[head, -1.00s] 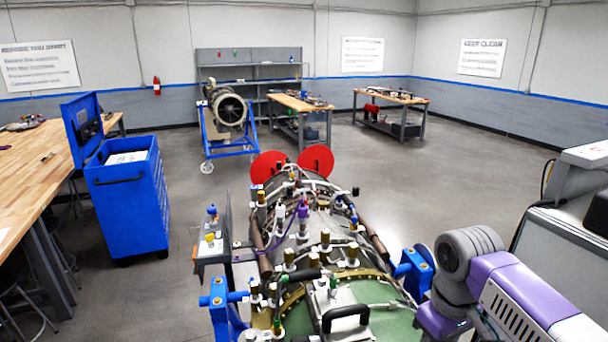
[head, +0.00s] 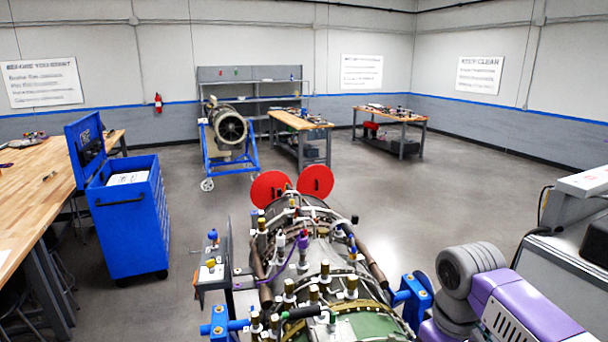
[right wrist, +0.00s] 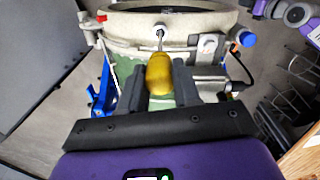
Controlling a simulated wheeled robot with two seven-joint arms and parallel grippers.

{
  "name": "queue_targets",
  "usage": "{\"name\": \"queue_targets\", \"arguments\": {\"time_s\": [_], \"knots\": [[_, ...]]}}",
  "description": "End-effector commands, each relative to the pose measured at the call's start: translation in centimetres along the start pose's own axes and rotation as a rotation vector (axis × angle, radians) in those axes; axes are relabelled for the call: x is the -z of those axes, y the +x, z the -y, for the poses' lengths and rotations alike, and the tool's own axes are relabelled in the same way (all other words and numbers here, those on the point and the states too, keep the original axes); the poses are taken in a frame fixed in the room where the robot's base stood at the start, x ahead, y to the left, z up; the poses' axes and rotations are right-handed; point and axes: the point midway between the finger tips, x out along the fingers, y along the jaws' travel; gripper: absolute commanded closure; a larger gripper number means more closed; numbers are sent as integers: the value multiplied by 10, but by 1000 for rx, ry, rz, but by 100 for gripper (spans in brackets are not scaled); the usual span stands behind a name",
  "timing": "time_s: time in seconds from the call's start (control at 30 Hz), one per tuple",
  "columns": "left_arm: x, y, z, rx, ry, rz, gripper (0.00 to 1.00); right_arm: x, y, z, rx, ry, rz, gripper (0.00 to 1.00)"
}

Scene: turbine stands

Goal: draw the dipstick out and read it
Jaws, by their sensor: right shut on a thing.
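In the right wrist view, a yellow bulb-shaped handle (right wrist: 158,75), which looks like the dipstick's, sits between the dark fingers of my right gripper (right wrist: 160,85). The gripper is shut on it. A thin metal rod runs from the handle to a round pale fitting (right wrist: 161,36) on the engine. I cannot tell how much of the rod is inside, and no reading marks are visible. In the head view the engine (head: 320,235) stands at the bottom centre. My right arm comes in at the right there, with its gripper out of frame. My left gripper is not in view.
Blue stand brackets (head: 412,297) flank the engine, with brass fittings and pipes over its top. A blue tool cabinet (head: 130,215) and a wooden bench (head: 50,175) are on the left. A grey machine (head: 565,240) is close on the right. Open floor lies beyond.

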Motion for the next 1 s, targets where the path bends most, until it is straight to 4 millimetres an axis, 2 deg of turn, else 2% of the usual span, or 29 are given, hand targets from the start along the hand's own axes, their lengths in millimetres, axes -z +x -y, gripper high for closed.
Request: {"name": "queue_targets", "arguments": {"time_s": [1.0], "knots": [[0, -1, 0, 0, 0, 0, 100, 1, -61, 0, -1, -2, -3, 100]]}}
